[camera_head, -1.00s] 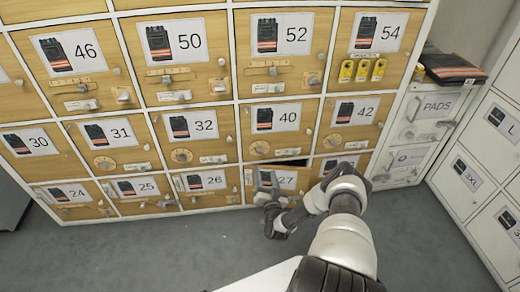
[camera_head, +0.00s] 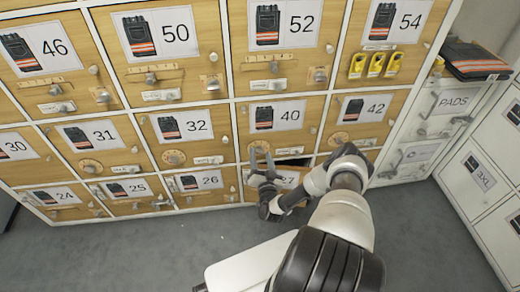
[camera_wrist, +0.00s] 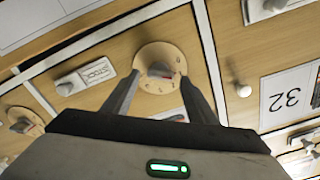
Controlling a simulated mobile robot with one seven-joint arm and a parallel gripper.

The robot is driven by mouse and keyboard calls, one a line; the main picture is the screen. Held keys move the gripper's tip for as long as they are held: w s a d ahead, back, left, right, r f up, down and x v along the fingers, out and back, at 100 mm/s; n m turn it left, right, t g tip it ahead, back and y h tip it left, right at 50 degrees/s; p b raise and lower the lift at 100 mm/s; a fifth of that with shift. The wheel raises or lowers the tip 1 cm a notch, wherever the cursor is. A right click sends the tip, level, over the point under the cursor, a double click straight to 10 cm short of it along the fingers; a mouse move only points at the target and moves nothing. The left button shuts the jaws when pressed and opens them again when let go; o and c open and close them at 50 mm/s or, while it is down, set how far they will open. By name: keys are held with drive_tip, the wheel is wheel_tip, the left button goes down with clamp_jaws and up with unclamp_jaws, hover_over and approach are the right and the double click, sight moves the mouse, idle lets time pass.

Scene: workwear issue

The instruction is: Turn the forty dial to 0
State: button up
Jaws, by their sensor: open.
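The forty dial (camera_head: 258,146) sits at the lower left of the wooden door marked 40 (camera_head: 290,115). In the wrist view it is a round tan plate (camera_wrist: 146,51) with small marks around its rim, too small to read surely. My gripper (camera_head: 262,155) is just below and in front of the dial in the head view. In the wrist view my gripper (camera_wrist: 159,77) is open, one finger on each side of the dial. I cannot tell whether the fingers touch it.
Door 27 (camera_head: 286,181) lies behind and beside my gripper, with a dark gap along its top. Doors 32 (camera_head: 197,124) and 42 (camera_head: 375,105) flank door 40, each with its own dial. Yellow tags (camera_head: 375,66) hang on door 54.

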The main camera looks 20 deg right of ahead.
drive_tip(key=shift+w+d, duration=0.1)
drive_tip(key=shift+w, duration=0.25)
drive_tip(key=c, duration=1.1)
drive_tip(key=shift+o, duration=0.2)
drive_tip(key=shift+n, duration=0.4)
drive_tip(key=n, duration=0.1)
drive_tip(key=n+p, duration=0.1)
drive_tip(key=shift+a+r+n, duration=0.1)
drive_tip(key=shift+a+n, duration=0.1)
drive_tip(key=shift+n, duration=2.4)
